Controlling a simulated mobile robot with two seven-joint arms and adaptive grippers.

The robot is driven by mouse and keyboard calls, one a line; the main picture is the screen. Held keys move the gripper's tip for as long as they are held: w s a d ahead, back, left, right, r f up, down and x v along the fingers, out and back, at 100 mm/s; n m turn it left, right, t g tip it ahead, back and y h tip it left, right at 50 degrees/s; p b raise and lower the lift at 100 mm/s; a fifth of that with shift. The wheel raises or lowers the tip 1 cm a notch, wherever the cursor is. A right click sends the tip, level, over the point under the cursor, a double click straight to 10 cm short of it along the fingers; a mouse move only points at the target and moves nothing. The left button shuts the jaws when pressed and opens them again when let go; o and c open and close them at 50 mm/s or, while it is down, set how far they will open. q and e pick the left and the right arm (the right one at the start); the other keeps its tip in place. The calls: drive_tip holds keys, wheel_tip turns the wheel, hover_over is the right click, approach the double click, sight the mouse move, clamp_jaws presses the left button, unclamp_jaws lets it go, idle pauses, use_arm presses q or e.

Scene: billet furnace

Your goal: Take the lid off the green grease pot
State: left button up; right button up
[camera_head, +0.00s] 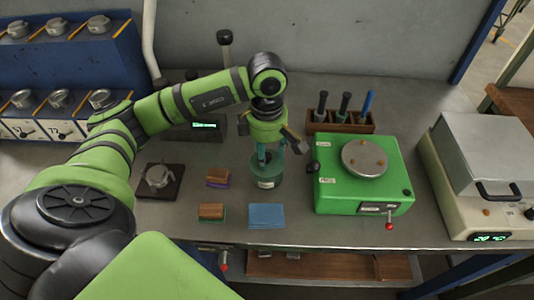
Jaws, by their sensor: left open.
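The green grease pot (267,172) stands on the grey bench near the middle, a dark green jar with a pale label low on its front. My left gripper (271,146) is directly above it, pointing down, with its jaws open and spread over the pot's top. A teal upright piece shows between the fingers at the top of the pot. The gripper partly hides the pot's top, so I cannot make out the lid clearly or tell whether a finger touches it. My right gripper is not in view.
A green box with a round metal plate (364,158) stands right of the pot. Behind it is a wooden rack (341,121) with several handled tools. A blue cloth or pad (266,216) lies in front. Small brush-like blocks (212,211) and a dark plate with a metal fitting (158,177) are left.

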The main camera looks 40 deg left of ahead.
use_arm(q)
clamp_jaws()
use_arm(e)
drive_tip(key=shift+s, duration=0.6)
use_arm(q)
drive_tip(key=shift+r, duration=0.1)
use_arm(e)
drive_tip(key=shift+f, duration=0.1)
